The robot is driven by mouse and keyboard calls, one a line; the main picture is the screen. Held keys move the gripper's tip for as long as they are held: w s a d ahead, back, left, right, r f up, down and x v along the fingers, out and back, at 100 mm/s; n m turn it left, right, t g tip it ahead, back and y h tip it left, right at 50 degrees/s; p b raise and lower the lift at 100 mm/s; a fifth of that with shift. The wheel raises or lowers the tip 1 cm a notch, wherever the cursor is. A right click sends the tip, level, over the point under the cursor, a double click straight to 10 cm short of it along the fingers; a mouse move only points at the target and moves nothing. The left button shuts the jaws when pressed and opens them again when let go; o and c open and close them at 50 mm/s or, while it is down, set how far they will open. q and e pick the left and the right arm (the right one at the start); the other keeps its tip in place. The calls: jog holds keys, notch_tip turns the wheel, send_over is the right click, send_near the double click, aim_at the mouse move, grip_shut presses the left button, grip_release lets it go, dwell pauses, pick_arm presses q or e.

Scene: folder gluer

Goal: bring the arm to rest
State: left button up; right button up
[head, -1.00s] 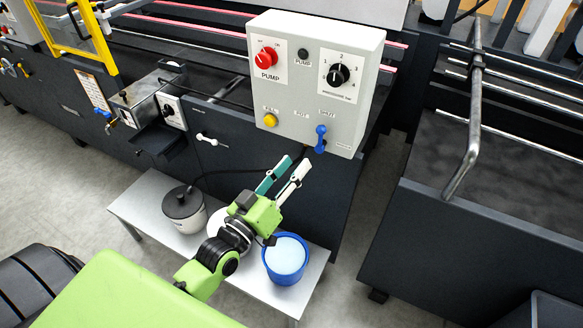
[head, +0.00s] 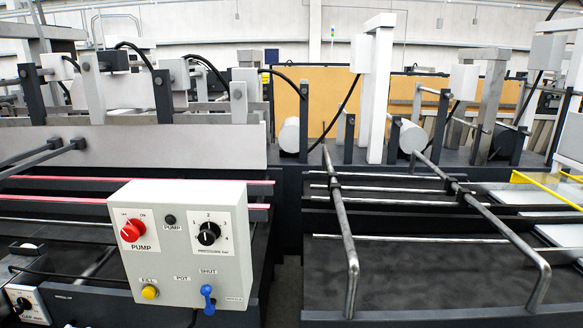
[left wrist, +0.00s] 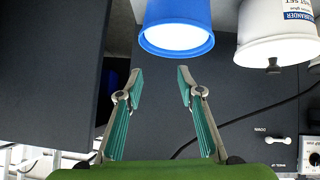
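In the left wrist view my left gripper (left wrist: 160,84) is open, with its two teal-padded fingers apart and nothing between them. That view is turned upside down. A blue bucket (left wrist: 176,22) with pale contents shows beyond the fingertips, apart from them. A white pot (left wrist: 277,38) with a printed label is to the right of the bucket. No arm of mine shows in the head view, and my right gripper is in neither view.
A grey control box (head: 186,245) with a red pump knob, pressure dial, yellow button and blue lever stands on the machine. Bent metal rods (head: 340,230) reach over the dark bed at right. Dark machine panels (left wrist: 235,90) lie close behind my left gripper.

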pick_arm(q)
jog(key=s+f+m+g, duration=0.1)
jog(key=s+f+g, duration=0.2)
jog(key=s+f, duration=0.3)
jog(key=s+f+m+g, duration=0.1)
jog(key=s+f+g, duration=0.2)
jog(key=s+f, duration=0.4)
jog(key=s+f+m+g+y, duration=0.1)
jog(key=s+f+g, duration=0.2)
jog(key=s, duration=1.6)
notch_tip(320, 180, down, 4)
jog(key=shift+s+d+f, duration=0.1)
jog(key=shift+s+d, duration=0.1)
jog(key=shift+d, duration=0.1)
